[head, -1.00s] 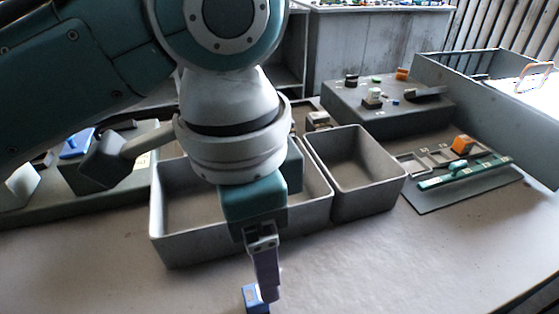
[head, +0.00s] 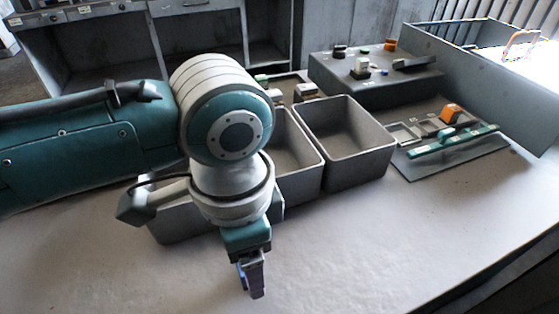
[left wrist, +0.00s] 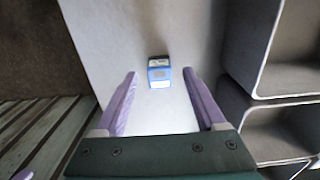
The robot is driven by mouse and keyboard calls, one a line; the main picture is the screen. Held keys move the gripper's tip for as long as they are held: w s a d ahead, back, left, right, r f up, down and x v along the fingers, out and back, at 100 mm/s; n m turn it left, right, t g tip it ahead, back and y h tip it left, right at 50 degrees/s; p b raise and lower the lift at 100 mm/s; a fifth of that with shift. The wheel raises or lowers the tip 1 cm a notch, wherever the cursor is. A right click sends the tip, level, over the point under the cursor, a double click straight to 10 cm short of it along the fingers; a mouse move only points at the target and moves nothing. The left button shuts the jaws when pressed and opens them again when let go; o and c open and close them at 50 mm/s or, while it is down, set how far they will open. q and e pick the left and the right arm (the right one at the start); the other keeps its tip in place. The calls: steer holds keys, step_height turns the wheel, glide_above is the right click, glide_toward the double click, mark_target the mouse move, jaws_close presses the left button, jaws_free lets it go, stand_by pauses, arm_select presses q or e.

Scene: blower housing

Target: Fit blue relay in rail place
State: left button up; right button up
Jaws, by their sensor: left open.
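The blue relay (left wrist: 159,73) lies on the bare grey table top, with a pale label on its face. In the left wrist view it sits between and slightly beyond the tips of my open left gripper (left wrist: 159,76), with a gap on each side. In the head view the gripper (head: 254,290) points down at the table, and only a blue sliver of the relay (head: 241,276) shows beside the fingers. The rail (head: 455,141), a green strip, lies on a grey plate at the right. My right gripper is not in view.
Open grey bins (head: 343,150) stand behind my left gripper, partly hidden by my arm. An orange block (head: 450,113) sits by the rail. A grey panel with knobs (head: 375,78) and a large grey crate (head: 480,80) are behind. The table front is clear.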

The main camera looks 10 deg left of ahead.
arm_select(q)
steer(key=shift+c, duration=0.4)
jaws_close()
